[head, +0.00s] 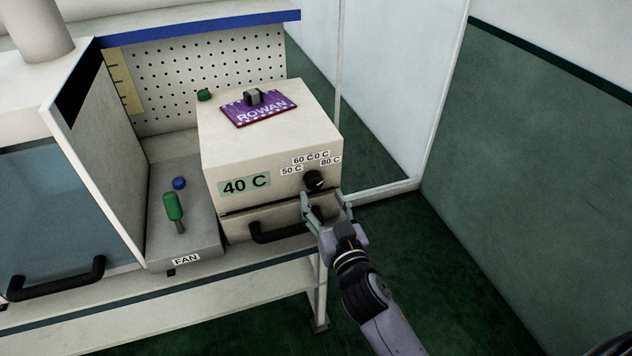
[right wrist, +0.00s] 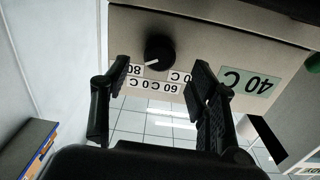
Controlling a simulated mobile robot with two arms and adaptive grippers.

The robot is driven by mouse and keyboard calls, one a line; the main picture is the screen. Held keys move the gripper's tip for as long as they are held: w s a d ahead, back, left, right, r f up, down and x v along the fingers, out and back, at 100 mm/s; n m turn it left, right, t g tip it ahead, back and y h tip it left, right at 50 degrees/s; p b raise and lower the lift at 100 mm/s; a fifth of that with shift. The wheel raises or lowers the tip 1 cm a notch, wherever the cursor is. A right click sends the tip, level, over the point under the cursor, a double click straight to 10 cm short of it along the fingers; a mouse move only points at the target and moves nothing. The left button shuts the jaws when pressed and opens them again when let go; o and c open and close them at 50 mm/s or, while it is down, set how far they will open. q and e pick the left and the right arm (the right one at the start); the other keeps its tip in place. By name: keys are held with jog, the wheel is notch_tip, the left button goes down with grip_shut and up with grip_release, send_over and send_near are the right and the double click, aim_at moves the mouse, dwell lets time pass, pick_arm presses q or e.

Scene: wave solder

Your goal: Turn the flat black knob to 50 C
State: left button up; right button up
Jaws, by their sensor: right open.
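The flat black knob (head: 314,180) is on the front of a cream box (head: 257,156), right of a green "40 C" label (head: 246,185). Small labels around it read 50 C (head: 291,170), 60 C and 80 C (head: 330,161); one more is partly covered. In the right wrist view, which is upside down, the knob (right wrist: 159,49) has a white mark pointing down and slightly left, near the 80 C label (right wrist: 136,69). My right gripper (head: 326,201) is open in front of the knob, its fingers (right wrist: 160,78) either side of it, apart from it. My left gripper is out of view.
A drawer with a black handle (head: 282,232) is below the knob. A purple ROWAN plate (head: 260,110) lies on the box. Left of it stand a FAN panel with a green lever (head: 173,207) and a blue button (head: 179,183). Open floor (head: 470,270) lies to the right.

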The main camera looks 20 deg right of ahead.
aim_at(315, 186)
jog(key=w, duration=0.5)
jog(key=shift+w, duration=0.15)
jog(key=shift+c, duration=0.5)
jog(key=c, duration=1.1)
